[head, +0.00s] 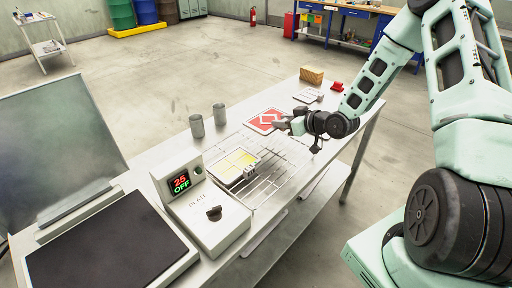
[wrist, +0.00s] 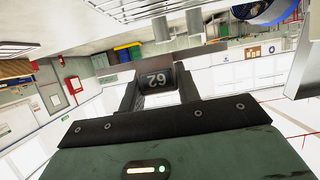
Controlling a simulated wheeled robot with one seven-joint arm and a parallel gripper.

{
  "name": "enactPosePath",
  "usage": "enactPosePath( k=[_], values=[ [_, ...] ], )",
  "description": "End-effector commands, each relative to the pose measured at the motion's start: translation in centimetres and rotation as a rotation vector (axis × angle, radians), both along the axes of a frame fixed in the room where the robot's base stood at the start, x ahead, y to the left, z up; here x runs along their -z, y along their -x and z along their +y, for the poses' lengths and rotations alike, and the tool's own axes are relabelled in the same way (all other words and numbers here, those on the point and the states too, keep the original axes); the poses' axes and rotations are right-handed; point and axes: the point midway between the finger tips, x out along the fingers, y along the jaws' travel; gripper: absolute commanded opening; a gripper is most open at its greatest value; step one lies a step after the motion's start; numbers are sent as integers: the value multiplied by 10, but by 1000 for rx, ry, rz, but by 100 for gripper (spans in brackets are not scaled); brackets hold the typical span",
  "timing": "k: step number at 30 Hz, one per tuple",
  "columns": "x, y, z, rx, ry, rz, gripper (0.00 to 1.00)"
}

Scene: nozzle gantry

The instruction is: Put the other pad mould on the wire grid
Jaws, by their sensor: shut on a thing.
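The wire grid (head: 268,182) lies on the workbench in the head view. A pad mould (head: 236,166) with a pale yellow face rests on its left part. My gripper (head: 285,124) is over the grid's far right side, beside the red card. In the wrist view my gripper (wrist: 157,90) is shut on a dark grey piece (wrist: 157,77) with light digits. I cannot tell whether this piece belongs to a mould. A small pale flat thing (head: 308,95) lies beyond the red card; its kind is unclear.
Two grey cups (head: 197,126) stand behind the grid. A control box (head: 202,205) reading 25 OFF and a dark plate (head: 110,245) are at the left. A red card (head: 265,121), a tan block (head: 312,75) and a small red thing (head: 337,86) are farther right.

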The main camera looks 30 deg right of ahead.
Motion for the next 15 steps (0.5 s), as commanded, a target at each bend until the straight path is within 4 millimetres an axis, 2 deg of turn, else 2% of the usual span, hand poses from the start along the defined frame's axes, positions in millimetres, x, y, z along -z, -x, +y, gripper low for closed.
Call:
enactPosePath(
  k=[6,15],
  values=[
    [33,0,1,2,-3,1,0],
    [59,0,0,1,-2,1,0]
  ],
)
